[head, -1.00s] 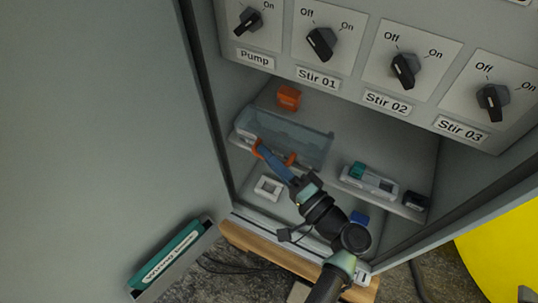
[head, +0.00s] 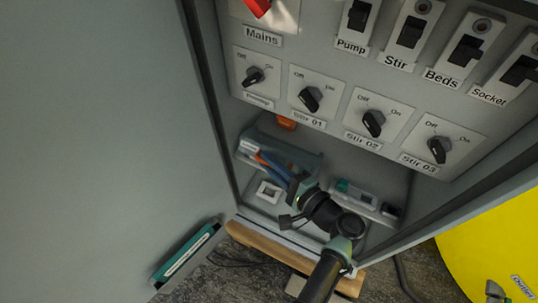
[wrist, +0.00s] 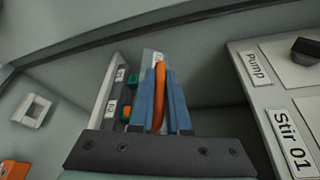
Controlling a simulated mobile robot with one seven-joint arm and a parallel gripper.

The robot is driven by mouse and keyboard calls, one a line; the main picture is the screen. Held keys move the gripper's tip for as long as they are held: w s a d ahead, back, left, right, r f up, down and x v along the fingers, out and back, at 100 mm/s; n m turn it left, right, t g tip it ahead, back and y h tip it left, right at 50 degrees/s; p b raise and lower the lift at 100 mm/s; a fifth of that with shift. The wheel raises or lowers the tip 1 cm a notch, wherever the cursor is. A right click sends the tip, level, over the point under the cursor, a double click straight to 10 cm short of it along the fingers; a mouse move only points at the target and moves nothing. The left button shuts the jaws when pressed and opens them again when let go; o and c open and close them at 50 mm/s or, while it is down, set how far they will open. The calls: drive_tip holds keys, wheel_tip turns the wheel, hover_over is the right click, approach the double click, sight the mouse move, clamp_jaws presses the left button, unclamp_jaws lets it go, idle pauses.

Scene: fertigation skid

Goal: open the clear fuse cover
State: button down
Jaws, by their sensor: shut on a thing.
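The clear fuse cover (head: 300,156) is a smoky see-through panel over a pale row of fuse parts (head: 249,146), low in the cabinet in the head view. My gripper (head: 263,157) reaches in from the lower right, its blue fingers at the left part of the cover. In the wrist view my gripper (wrist: 160,90) is shut on an orange handle (wrist: 159,95), which runs between the two blue fingers. Labelled fuse modules (wrist: 118,95) with green and orange marks stand left of the fingers. The fingers hide part of the handle, and I cannot tell the cover's exact angle.
Black rotary switches, Stir 01 (head: 310,98) among them, stand on the panel above. A white and green device (head: 354,194) sits on the rail to the right. The cabinet door (head: 95,150) stands open at left. A white square socket (head: 269,192) is below the cover.

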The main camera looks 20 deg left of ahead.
sight(275, 148)
drive_tip(key=r+m+p, duration=0.1)
drive_tip(key=w+r+m+g+p, duration=0.1)
drive_tip(key=p, duration=0.1)
drive_tip(key=w+r+m+p, duration=0.1)
drive_tip(key=r+p, duration=0.1)
drive_tip(key=shift+d+g+h, duration=0.1)
drive_tip(key=shift+g+h, duration=0.2)
drive_tip(key=shift+h, duration=0.1)
drive_tip(key=shift+w+r+m+g+p, duration=0.45)
drive_tip(key=shift+w+m+p, duration=0.25)
drive_tip(key=shift+m, duration=0.2)
drive_tip(key=shift+w+r, duration=0.25)
drive_tip(key=shift+w, duration=0.2)
drive_tip(key=c, duration=0.9)
unclamp_jaws()
drive_tip(key=shift+p+v, duration=0.9)
drive_tip(key=shift+v, duration=2.85)
drive_tip(key=shift+r, duration=0.1)
